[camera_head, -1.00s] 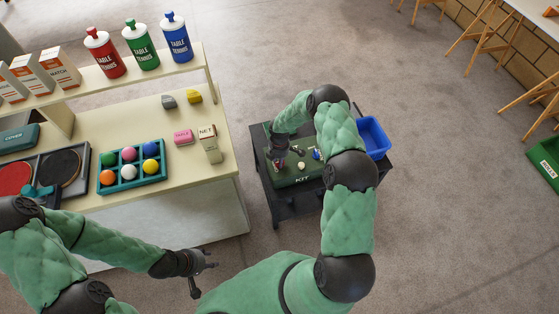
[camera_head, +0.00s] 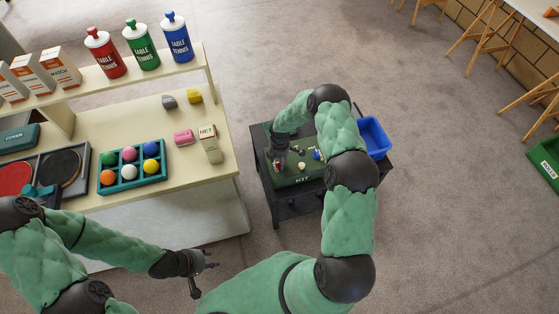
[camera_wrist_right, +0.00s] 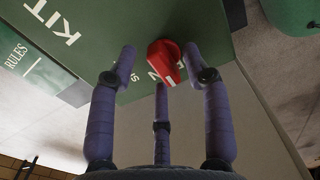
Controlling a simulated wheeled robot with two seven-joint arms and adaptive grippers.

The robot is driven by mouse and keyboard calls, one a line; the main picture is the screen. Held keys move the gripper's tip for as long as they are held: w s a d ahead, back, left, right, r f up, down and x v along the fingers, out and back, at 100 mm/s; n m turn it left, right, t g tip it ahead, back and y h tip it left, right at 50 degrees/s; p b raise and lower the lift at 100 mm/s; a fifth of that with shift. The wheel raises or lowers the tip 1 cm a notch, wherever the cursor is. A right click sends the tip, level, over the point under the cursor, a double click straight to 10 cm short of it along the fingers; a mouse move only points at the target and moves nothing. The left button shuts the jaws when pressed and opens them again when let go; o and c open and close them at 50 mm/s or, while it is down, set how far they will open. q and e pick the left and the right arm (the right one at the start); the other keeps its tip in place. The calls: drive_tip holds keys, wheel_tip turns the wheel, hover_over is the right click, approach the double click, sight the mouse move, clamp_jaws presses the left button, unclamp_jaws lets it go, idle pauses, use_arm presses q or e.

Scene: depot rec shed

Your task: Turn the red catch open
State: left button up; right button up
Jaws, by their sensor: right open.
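The green kit case (camera_head: 297,176) lies on a dark cart. The red catch (camera_wrist_right: 165,62) is a knob with a white line, set on the case's green face; it also shows small in the head view (camera_head: 277,164). My right gripper (camera_wrist_right: 160,75) is open, its three fingers spread around the catch, with gaps visible between fingers and knob. In the head view my right gripper (camera_head: 280,153) is over the left part of the case and partly hides it. My left gripper (camera_head: 202,274) is open and empty, low in front of the cream bench.
The dark cart (camera_head: 258,150) also carries a blue bin (camera_head: 374,137). A white catch (camera_head: 302,166) and a blue catch (camera_head: 317,155) sit near the red one. The cream bench (camera_head: 210,176) with a ball tray (camera_head: 131,187) stands left. Open floor lies behind the cart.

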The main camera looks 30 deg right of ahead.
wheel_tip(320, 180, up, 12)
drive_tip(key=shift+f, duration=0.2)
idle(0.6)
